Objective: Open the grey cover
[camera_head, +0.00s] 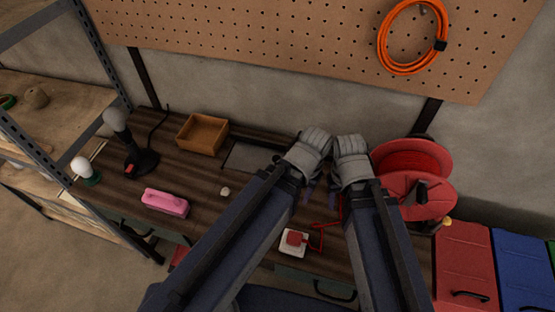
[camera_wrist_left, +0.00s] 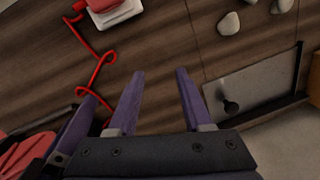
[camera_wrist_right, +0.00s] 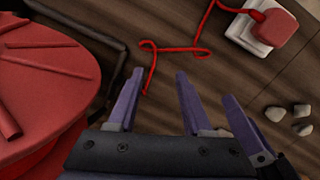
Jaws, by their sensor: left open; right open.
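The grey cover (camera_head: 250,158) lies flat in the dark wooden bench, behind and left of my grippers, partly hidden by my left arm in the head view. In the left wrist view the cover (camera_wrist_left: 255,88) shows as a flat grey panel with a small dark knob (camera_wrist_left: 230,106); it looks closed. My left gripper (camera_wrist_left: 157,75) is open and empty, apart from the cover. In the head view the fingers are mostly hidden by my arms.
A red cable reel (camera_head: 412,180) stands right of my right arm. Its red cord runs to a white socket (camera_head: 294,242) with a red plug. A wooden box (camera_head: 203,134), pink case (camera_head: 165,202) and lamp (camera_head: 117,125) stand left. Several pale stones (camera_wrist_right: 275,113) lie on the bench.

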